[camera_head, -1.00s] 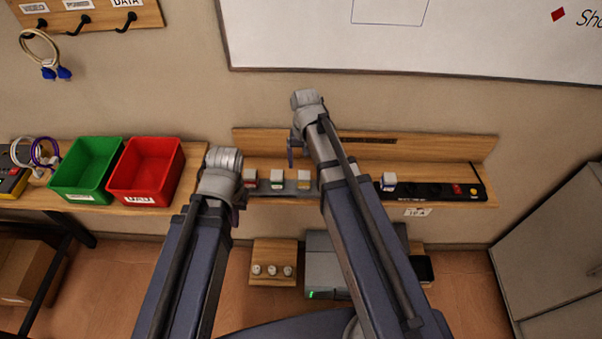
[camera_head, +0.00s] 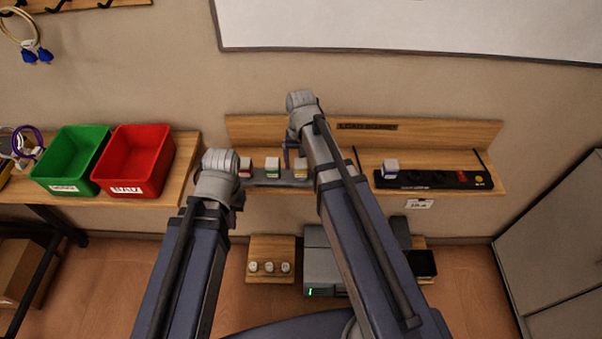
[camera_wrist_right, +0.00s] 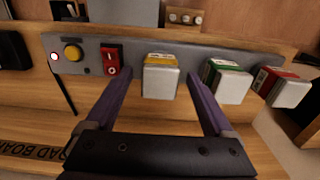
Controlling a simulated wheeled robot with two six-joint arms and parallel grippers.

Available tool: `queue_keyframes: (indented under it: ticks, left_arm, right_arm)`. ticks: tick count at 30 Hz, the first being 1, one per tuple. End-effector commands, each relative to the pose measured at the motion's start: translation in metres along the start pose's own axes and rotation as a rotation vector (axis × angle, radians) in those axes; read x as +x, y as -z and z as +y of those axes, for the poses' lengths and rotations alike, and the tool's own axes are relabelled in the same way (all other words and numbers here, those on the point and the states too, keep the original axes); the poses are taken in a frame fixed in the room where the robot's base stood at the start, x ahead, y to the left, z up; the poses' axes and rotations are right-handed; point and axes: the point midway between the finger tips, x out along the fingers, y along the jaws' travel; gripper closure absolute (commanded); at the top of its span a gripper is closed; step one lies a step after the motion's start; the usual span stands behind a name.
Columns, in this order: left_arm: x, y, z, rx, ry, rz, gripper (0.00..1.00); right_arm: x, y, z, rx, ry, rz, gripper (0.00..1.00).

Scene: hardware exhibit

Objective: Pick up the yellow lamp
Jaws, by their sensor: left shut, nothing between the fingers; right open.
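The yellow lamp (camera_head: 300,170) is a small pale cube with a yellow band. It sits on the grey strip on the wall shelf, just left of my right forearm in the head view. In the right wrist view the yellow lamp (camera_wrist_right: 161,78) appears between the spread purple fingers of my right gripper (camera_wrist_right: 158,76). The fingers are open; whether they touch it I cannot tell. In the head view my right gripper (camera_head: 291,153) points down by the lamp. My left gripper (camera_head: 236,207) is left of the strip, mostly hidden behind its wrist, shut and empty.
A green-banded cube (camera_wrist_right: 228,82) and a red-banded cube (camera_wrist_right: 283,88) share the strip. A red switch (camera_wrist_right: 112,61) and yellow button (camera_wrist_right: 72,52) sit on its other side. Green (camera_head: 70,160) and red bins (camera_head: 133,160) stand left.

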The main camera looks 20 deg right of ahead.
Motion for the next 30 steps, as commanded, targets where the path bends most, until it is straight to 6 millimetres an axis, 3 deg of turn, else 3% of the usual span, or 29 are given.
queue_keyframes:
  ticks: [1, 3, 11, 30]
  left_arm:
    - [0.0122, 0.0007, 0.0011, 0.0, 0.0, 0.0, 1.0]
    - [0.0158, 0.0009, 0.0015, 0.0, 0.0, 0.0, 1.0]
    - [0.0142, 0.0008, 0.0014, 0.0, 0.0, 0.0, 1.0]
    - [0.0143, 0.0008, 0.0014, 0.0, 0.0, 0.0, 1.0]
  right_arm:
    - [0.0123, 0.0, 0.0, 0.0, 0.0, 0.0, 0.12]
    - [0.0159, 0.0, 0.0, 0.0, 0.0, 0.0, 0.12]
    - [0.0143, 0.0, 0.0001, 0.0, 0.0, 0.0, 0.12]
    - [0.0143, 0.0001, 0.0002, 0.0, 0.0, 0.0, 0.83]
